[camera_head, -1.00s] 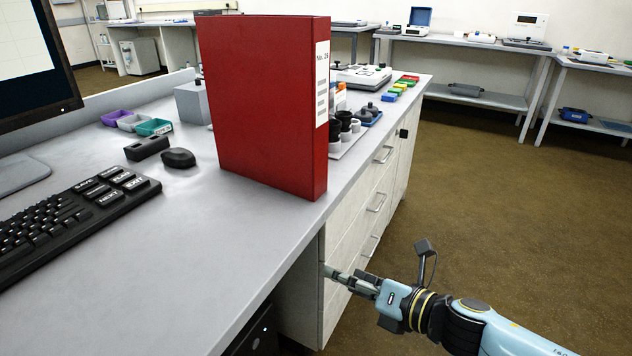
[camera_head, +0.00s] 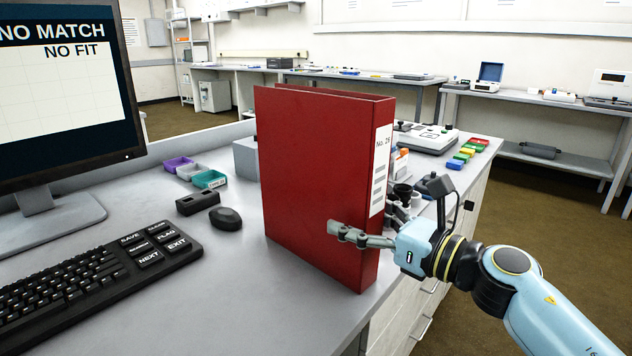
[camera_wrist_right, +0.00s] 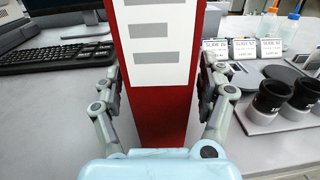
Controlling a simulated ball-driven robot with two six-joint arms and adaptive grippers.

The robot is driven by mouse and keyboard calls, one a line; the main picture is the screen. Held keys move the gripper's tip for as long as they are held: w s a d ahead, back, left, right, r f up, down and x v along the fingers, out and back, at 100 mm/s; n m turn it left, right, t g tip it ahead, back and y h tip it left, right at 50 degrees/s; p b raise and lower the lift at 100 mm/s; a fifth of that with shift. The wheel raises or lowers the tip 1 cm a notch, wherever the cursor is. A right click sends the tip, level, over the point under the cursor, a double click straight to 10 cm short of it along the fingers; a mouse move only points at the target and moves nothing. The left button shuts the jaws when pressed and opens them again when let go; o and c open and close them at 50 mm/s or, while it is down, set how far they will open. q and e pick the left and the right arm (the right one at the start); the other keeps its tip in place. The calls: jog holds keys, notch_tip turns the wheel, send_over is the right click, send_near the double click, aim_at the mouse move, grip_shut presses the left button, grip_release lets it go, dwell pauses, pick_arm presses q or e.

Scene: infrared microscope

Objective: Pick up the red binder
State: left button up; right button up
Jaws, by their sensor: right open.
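The red binder (camera_head: 318,190) stands upright on the grey bench near its right edge, with its white-labelled spine facing right. In the right wrist view the binder's spine (camera_wrist_right: 160,105) stands between the two fingers. My right gripper (camera_head: 350,236) is at the lower part of the spine, with one finger in front of the near cover. The other finger is hidden behind the binder in the head view. In the right wrist view my right gripper (camera_wrist_right: 163,90) is open around the spine, one finger on each side. My left gripper is not in view.
A keyboard (camera_head: 95,270), mouse (camera_head: 226,218) and monitor (camera_head: 65,100) are left of the binder. Small coloured trays (camera_head: 208,179) lie behind the mouse. Black eyepieces (camera_wrist_right: 272,97) and labelled slide boxes (camera_wrist_right: 243,48) stand close to the right finger in the wrist view.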

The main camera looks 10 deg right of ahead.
aim_at(315, 182)
jog(key=x, duration=0.2)
jog(key=shift+w+a+f, duration=0.1)
jog(key=shift+w+a, duration=0.05)
jog(key=shift+w, duration=0.1)
jog(key=shift+w+a, duration=0.1)
jog(key=shift+c, duration=0.9)
jog(key=c, duration=1.1)
grip_shut()
